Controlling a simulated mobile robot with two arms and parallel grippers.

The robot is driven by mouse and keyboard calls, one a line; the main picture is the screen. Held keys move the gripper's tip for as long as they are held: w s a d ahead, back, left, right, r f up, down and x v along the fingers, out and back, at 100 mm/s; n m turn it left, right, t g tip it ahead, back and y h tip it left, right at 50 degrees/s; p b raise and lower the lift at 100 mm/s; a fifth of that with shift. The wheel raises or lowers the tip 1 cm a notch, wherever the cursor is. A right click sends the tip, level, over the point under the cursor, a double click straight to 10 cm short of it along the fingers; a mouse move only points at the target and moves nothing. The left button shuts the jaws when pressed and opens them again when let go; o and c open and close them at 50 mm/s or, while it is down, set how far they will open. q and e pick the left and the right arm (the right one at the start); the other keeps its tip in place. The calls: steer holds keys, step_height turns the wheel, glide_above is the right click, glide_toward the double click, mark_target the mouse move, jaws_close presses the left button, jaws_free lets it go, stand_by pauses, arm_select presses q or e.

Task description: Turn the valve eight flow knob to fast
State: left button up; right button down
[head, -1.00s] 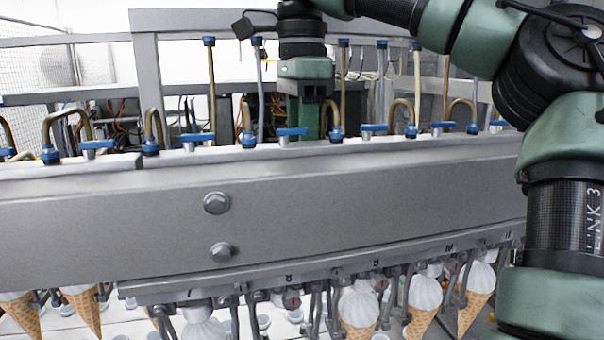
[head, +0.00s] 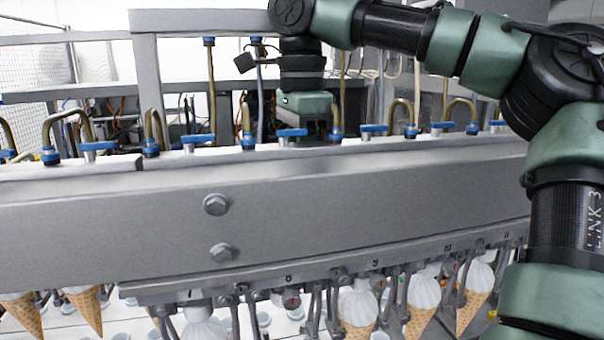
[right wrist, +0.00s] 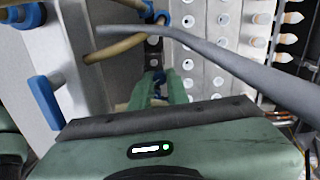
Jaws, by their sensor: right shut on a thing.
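My right gripper (right wrist: 160,92) points down behind the long metal beam. In the right wrist view its green fingers are shut on a small blue part, likely a flow knob (right wrist: 158,77), mostly hidden between them. In the head view the gripper's green body (head: 305,104) hangs just behind a blue T-handle (head: 291,133), roughly above the number 8 on the lower rail; its fingertips are hidden. The knob's setting cannot be read. My left gripper is not in view.
The metal beam (head: 120,215) runs across the front with blue handles and brass pipes along its top. A brass pipe (right wrist: 120,47) and a grey hose (right wrist: 230,60) pass close to the fingers. Ice cream cones (head: 357,305) hang below.

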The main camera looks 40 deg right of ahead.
steer(key=shift+n, duration=0.5)
steer(key=c, duration=1.4)
jaws_free()
steer(key=shift+o, duration=0.2)
step_height(320, 180, up, 8)
steer(key=shift+f+b, duration=0.25)
steer(key=shift+b, duration=0.05)
steer(key=shift+r, duration=0.15)
steer(key=shift+d, duration=0.1)
